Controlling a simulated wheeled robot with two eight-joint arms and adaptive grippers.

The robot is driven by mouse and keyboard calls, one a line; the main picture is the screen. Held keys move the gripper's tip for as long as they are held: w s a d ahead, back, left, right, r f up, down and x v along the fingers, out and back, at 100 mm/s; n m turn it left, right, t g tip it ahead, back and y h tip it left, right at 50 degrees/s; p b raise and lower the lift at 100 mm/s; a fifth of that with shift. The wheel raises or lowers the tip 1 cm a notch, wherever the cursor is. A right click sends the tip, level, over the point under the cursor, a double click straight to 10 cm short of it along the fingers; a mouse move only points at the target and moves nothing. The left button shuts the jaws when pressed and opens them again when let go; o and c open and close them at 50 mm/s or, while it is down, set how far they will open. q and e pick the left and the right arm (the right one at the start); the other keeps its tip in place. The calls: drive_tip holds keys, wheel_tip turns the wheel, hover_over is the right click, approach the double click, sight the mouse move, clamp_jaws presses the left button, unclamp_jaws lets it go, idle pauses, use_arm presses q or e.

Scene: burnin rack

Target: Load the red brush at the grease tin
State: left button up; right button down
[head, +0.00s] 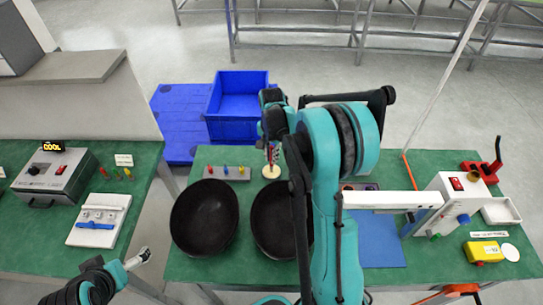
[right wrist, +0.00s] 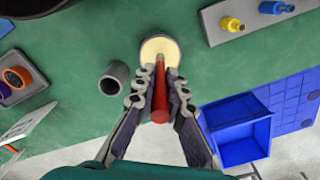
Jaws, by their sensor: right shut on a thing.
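The red brush (right wrist: 160,102) is between the fingers of my right gripper (right wrist: 160,84), which is shut on it. The brush points at the grease tin (right wrist: 146,44), a round tin with a cream-coloured top. In the right wrist view the brush's tip overlaps the near part of the tin's top; I cannot tell whether it touches the grease. In the head view the tin (head: 271,172) is on the green table, just below my right gripper (head: 271,147). My left gripper (head: 138,259) is at the lower left, away from the tin; its finger state is unclear.
Two black bowls (head: 204,218) are in front of the tin, the right one partly hidden by my arm. A holder (head: 240,174) with coloured pegs is left of the tin. A grey hollow cylinder (right wrist: 113,78) stands close beside it. A blue crate (head: 238,128) is beyond the table.

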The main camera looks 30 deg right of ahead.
sight(272, 147)
idle(0.4)
drive_tip(key=shift+r+p, duration=2.45)
drive_tip(key=shift+r, duration=1)
